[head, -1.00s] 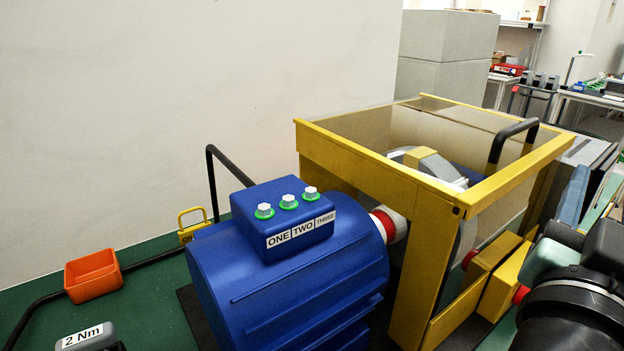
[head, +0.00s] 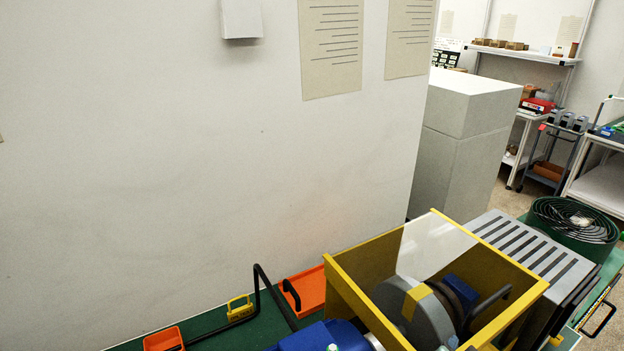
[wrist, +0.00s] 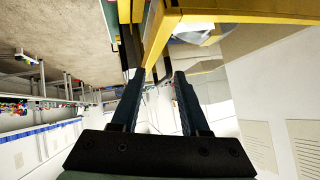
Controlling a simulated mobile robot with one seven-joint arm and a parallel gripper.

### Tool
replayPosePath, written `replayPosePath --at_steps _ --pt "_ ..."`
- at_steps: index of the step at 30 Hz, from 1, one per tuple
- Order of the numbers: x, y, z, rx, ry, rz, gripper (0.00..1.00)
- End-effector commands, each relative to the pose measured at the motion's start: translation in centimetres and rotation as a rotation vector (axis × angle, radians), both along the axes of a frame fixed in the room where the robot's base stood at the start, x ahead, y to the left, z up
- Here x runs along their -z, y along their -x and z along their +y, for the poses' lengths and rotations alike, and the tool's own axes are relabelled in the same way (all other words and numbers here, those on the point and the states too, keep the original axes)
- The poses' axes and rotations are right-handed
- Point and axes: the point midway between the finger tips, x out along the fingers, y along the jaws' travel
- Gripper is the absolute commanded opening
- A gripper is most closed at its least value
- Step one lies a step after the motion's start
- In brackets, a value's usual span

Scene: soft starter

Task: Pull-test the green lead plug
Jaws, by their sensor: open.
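I cannot pick out the green lead plug in either view. In the head view a blue motor (head: 318,338) shows only its top at the bottom edge, with the rest cut off. A yellow-framed guard box (head: 352,307) with clear panels stands to its right, around a grey round part with a yellow band (head: 416,300). My gripper (wrist: 161,74) shows in the wrist view with its two dark fingers apart and nothing seen between them. A yellow beam (wrist: 235,16) lies close beyond the fingers. My gripper is outside the head view.
A grey slotted box (head: 530,250) and a green drum with a dark coil grille (head: 575,218) stand right of the guard box. Orange trays (head: 305,292) and a yellow padlock (head: 240,308) lie on the green bench left of it. A pale wall rises behind.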

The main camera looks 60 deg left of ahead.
Motion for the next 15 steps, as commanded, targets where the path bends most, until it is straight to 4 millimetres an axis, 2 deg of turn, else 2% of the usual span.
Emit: replayPosePath --at_steps 1,4,5,6,8,9,12,15 --pt "-2.0 0.7 0.4 -0.005 0.006 0.045 0.45" --pt "-2.4 2.1 0.8 -0.009 0.018 0.131 0.45" --pt "-0.3 3.3 1.5 -0.018 0.026 0.188 0.45" --pt "4.3 6.1 3.0 -0.029 0.037 0.303 0.45" --pt "8.4 9.7 4.1 -0.029 0.059 0.441 0.45" --pt "10.8 12.2 4.5 -0.026 0.080 0.522 0.45" --pt "15.3 17.9 4.6 -0.007 0.139 0.692 0.45" --pt "18.2 22.2 3.9 0.015 0.196 0.807 0.45"
